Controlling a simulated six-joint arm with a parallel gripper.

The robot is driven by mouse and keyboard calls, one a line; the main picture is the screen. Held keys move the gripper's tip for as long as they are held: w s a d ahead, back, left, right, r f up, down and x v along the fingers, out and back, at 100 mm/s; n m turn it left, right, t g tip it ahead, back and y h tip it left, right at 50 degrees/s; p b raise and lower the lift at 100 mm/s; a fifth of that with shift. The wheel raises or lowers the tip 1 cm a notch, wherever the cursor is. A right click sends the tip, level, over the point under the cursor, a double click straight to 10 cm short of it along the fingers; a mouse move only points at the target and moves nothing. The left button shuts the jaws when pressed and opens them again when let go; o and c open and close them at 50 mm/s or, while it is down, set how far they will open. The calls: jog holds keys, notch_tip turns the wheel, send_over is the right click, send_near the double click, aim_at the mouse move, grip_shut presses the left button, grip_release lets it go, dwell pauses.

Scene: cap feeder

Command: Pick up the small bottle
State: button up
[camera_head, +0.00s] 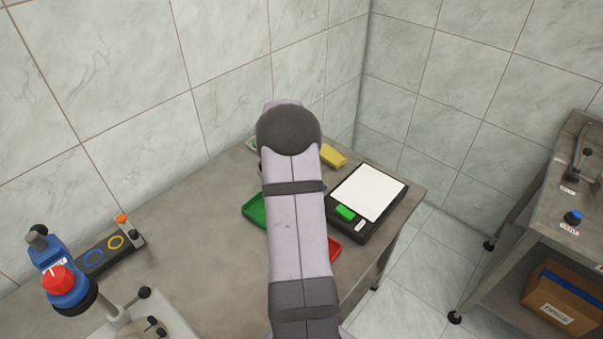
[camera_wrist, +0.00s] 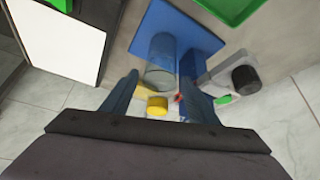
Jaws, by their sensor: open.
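In the wrist view a clear, bluish cylinder (camera_wrist: 160,58) stands on a blue mat (camera_wrist: 195,35), just beyond and between the fingertips of my gripper (camera_wrist: 159,80). A round yellow piece (camera_wrist: 157,105) shows between the fingers; I cannot tell whether it belongs to the cylinder. I cannot tell which of these is the small bottle. My gripper is open, with a finger on each side and nothing clearly held. In the head view my arm hides the gripper and these bottles.
A scale with a white plate (camera_head: 368,192) lies right of my arm. A green tray (camera_head: 255,211), a red tray (camera_head: 334,249) and a yellow item (camera_head: 333,156) show partly beside it. A blue device with a red knob (camera_head: 58,280) stands at left. The table's left middle is clear.

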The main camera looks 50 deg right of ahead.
jog(key=shift+p+x, duration=0.75)
jog(key=shift+x, duration=1.25)
jog(key=shift+w+r, duration=0.1)
jog(key=c, duration=1.1)
jog(key=shift+r, duration=0.1)
notch_tip(320, 180, up, 28)
jog(key=b, duration=0.3)
jog(key=shift+d, duration=0.1)
